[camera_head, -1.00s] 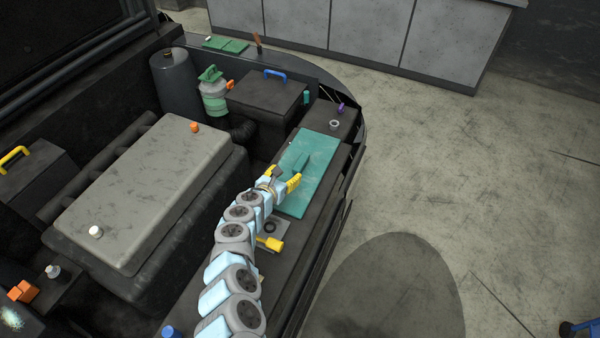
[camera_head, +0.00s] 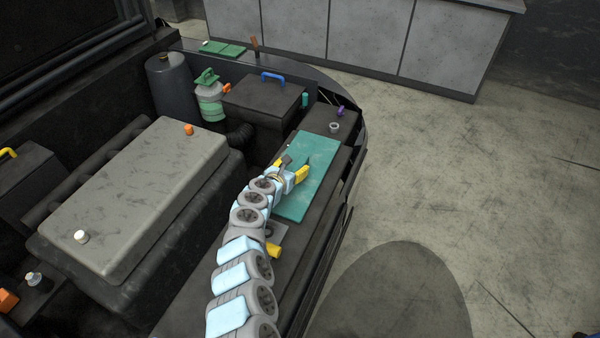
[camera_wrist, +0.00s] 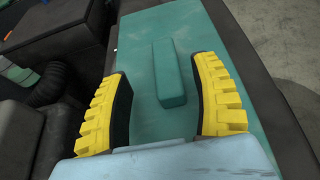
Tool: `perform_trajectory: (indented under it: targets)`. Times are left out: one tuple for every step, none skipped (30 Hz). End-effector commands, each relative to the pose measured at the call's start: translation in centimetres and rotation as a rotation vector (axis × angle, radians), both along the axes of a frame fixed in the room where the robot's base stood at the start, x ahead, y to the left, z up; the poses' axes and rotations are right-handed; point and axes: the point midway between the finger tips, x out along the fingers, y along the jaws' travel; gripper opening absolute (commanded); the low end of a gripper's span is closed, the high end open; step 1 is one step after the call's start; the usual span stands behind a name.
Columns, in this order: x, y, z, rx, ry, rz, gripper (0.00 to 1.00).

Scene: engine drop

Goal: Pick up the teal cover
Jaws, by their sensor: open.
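The teal cover (camera_head: 318,150) is a flat panel lying on the dark ledge along the right side of the engine bay. A raised teal bar stands up from its middle as a grip; it shows in the wrist view (camera_wrist: 169,75) between my fingers. My gripper (camera_head: 290,168) is over the near part of the cover, its yellow fingers spread wide. In the wrist view my gripper (camera_wrist: 168,95) has one finger on each side of the bar, with clear gaps. I cannot tell how high the fingers are above the cover.
A yellow-handled part (camera_head: 273,250) lies beside my arm on the ledge. The big grey engine cover (camera_head: 150,190) is to the left. A black box with a blue handle (camera_head: 273,78) and a grey ring (camera_head: 334,127) are beyond. Floor on the right is open.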

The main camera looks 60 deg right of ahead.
Motion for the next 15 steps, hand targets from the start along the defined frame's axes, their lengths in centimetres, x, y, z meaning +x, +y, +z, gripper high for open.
perform_trajectory:
  targets:
    - [0.0,-0.4,-0.3,0.000,-0.002,-0.001,0.63]
    - [0.1,-0.5,-0.4,0.000,-0.001,0.000,0.63]
    - [0.1,-0.7,-0.4,0.000,-0.001,0.001,0.63]
    - [0.1,-0.9,-0.5,-0.001,-0.002,-0.001,0.63]
    - [0.1,-1.1,-0.5,-0.001,-0.002,-0.001,0.63]
    - [0.1,-1.2,-0.5,-0.002,-0.002,0.000,0.63]
    - [0.1,-1.3,-0.5,-0.002,-0.002,0.000,0.63]
    - [0.1,-1.4,-0.6,-0.002,-0.002,0.000,0.63]
    - [0.1,-1.5,-0.6,-0.002,-0.001,0.001,0.63]
    - [0.2,-1.5,-0.6,-0.001,-0.002,0.001,0.63]
    - [0.2,-1.5,-0.6,-0.001,-0.001,0.002,0.63]
    - [0.2,-1.6,-0.7,-0.001,-0.001,0.002,0.63]
    - [0.2,-1.6,-0.7,-0.001,-0.001,0.002,0.63]
    - [0.2,-1.7,-0.8,-0.001,0.000,0.001,0.63]
    - [0.1,-1.9,-0.9,-0.001,0.000,0.000,0.63]
